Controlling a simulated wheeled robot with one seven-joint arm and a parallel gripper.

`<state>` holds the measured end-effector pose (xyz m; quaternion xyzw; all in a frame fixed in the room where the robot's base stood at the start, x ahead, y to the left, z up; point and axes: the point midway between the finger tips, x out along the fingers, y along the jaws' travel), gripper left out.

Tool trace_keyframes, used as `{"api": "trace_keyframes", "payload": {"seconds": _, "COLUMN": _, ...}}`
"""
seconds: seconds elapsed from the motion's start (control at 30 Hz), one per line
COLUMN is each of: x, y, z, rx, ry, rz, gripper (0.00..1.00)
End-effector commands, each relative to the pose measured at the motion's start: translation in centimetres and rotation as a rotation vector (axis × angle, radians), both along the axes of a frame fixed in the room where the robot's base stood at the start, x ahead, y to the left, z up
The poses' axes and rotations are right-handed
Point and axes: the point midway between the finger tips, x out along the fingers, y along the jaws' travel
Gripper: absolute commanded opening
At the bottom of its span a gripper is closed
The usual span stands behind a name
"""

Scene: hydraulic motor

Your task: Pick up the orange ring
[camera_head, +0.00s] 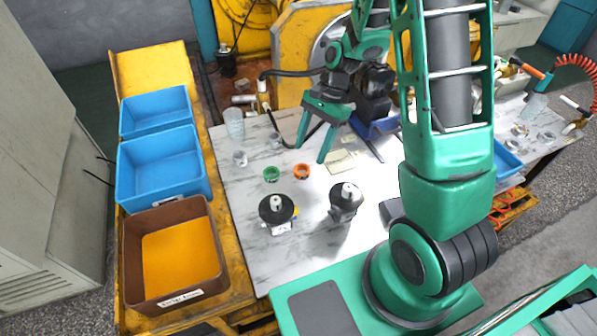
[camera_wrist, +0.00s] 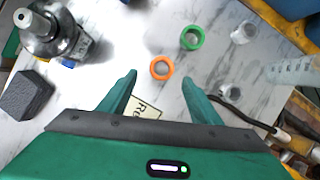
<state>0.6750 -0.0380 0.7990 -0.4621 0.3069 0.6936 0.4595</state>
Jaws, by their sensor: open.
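The orange ring (camera_head: 301,171) lies flat on the marbled table top, right of a green ring (camera_head: 271,174). In the wrist view the orange ring (camera_wrist: 161,68) lies ahead of and between my open fingers, and the green ring (camera_wrist: 192,37) is up and right of it. My gripper (camera_head: 312,152) is open and empty, above the table, with its fingers pointing down. In the wrist view the two fingertips of my gripper (camera_wrist: 158,78) are spread wide on either side, apart from the ring.
Two black motors (camera_head: 277,210) (camera_head: 346,200) stand in front of the rings. Clear cups (camera_head: 234,125) stand at the back left. Blue bins (camera_head: 160,165) and a brown bin (camera_head: 133,262) line the left. A paper label (camera_wrist: 145,110) lies near the fingers.

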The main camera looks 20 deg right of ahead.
Motion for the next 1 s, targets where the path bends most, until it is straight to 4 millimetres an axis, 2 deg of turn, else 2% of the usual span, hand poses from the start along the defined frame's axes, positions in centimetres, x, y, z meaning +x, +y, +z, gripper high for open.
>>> {"api": "trace_keyframes", "payload": {"seconds": 0.27, "x": -0.3, "y": 0.8, "z": -1.9, "rx": -0.001, "ry": 0.002, "rz": 0.001, "gripper": 0.58}}
{"api": "trace_keyframes", "payload": {"seconds": 0.6, "x": -0.6, "y": 2.4, "z": -5.7, "rx": -0.002, "ry": 0.001, "rz": 0.001, "gripper": 0.58}}
{"api": "trace_keyframes", "payload": {"seconds": 0.9, "x": -0.6, "y": 2.5, "z": -6.0, "rx": -0.002, "ry": -0.001, "rz": 0.000, "gripper": 0.58}}
{"api": "trace_keyframes", "payload": {"seconds": 1.0, "x": -0.6, "y": 2.5, "z": -6.0, "rx": -0.002, "ry": -0.001, "rz": 0.000, "gripper": 0.34}}
